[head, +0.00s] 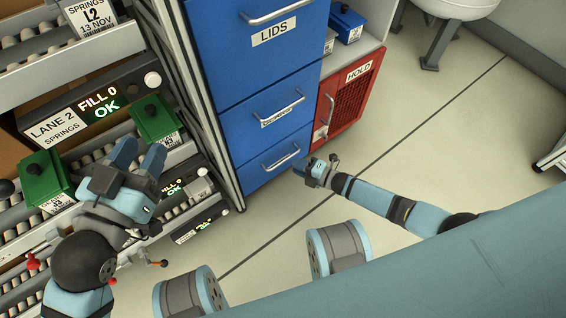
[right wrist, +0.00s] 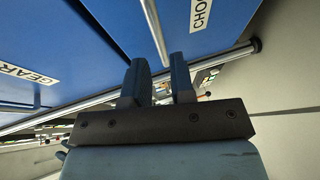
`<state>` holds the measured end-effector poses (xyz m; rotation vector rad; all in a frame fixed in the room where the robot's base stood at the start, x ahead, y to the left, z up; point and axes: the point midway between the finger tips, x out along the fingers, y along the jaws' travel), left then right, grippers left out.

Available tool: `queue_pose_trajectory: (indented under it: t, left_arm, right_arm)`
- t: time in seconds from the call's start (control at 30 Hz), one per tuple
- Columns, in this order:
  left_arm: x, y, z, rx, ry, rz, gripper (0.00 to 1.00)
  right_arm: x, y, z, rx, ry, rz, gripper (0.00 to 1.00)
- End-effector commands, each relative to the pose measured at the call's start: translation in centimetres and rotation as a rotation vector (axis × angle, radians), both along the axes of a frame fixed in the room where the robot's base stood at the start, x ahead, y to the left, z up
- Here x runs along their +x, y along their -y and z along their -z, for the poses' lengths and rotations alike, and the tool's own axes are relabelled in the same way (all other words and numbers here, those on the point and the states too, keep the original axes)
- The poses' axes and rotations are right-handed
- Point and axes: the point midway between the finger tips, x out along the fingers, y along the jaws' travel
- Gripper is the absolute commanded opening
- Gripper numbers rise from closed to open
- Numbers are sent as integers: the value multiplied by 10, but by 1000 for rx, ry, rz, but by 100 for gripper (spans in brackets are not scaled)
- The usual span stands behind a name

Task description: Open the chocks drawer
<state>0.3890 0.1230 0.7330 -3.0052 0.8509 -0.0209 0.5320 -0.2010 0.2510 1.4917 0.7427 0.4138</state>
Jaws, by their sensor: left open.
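The blue cabinet's bottom drawer (head: 268,172) looks closed in the head view, with a pale bar handle (head: 281,159). In the right wrist view a label starting "CHO" (right wrist: 201,12) is on a blue front, beside a bar handle (right wrist: 154,28). My right gripper (head: 301,167) is low at the drawer's right side. In the right wrist view its fingers (right wrist: 158,80) are apart, with the handle's end close to their tips; I cannot tell whether it is between them. My left gripper (head: 139,158) is open and empty, over the racks at left.
The LIDS drawer (head: 255,68) and a middle drawer (head: 279,112) are above. A red HOLD cabinet (head: 352,98) stands right of the blue one. Green boxes (head: 154,118) sit on the racks around my left gripper.

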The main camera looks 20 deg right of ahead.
Motion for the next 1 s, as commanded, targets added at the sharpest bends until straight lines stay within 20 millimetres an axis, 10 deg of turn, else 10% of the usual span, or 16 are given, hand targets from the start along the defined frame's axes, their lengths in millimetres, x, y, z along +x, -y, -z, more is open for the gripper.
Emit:
queue_pose_trajectory:
  t: [0.73,0.83,1.0]
  left_arm:
    - [10,-7,-5,91,162,-7,43]
    - [10,-8,-4,93,162,-6,43]
    - [9,-8,-4,93,160,-6,43]
  right_arm:
    - [44,-41,11,1,-1,0,23]
    - [43,-41,11,1,-1,0,0]
    - [43,-41,11,1,-1,0,0]
